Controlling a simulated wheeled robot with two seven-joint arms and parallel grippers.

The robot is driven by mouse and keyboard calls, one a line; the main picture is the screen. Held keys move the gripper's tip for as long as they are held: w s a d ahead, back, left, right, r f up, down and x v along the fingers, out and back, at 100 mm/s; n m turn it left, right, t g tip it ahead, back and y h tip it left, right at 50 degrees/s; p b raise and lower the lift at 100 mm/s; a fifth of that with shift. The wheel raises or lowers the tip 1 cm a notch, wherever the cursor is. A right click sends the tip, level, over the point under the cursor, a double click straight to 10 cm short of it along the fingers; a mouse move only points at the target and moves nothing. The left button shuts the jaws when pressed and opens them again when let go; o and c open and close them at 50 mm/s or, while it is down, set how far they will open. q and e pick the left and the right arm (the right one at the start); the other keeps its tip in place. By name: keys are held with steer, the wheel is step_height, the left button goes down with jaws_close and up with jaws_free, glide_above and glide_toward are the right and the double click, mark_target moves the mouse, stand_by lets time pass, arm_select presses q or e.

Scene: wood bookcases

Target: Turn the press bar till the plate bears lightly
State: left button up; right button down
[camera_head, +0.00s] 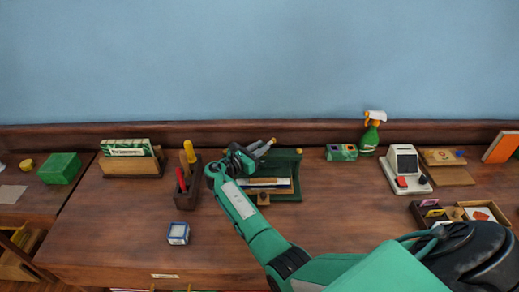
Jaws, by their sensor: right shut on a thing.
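The green book press (296,178) stands on the wooden desk, left of the picture's middle. A pale book or stack of sheets (268,183) lies in it. My right gripper (262,149) is over the press's upper left part and is shut on the press bar. The gripper hides most of the bar, so I cannot tell its angle. The plate is hidden too; I cannot tell whether it touches the book. My left gripper is not in view.
A tool box (186,198) stands close left of my right gripper, with a small blue-and-white box (178,233) in front. A card terminal (405,170), spray bottle (369,138) and open tray (428,215) stand to the right. The desk's front middle is clear beside my arm.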

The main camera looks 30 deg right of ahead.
steer(key=c, duration=1.3)
jaws_free()
steer(key=b+v, duration=0.3)
steer(key=v, duration=1)
steer(key=shift+s+a+b, duration=0.15)
steer(key=shift+a+b, duration=0.15)
steer(key=shift+a, duration=0.1)
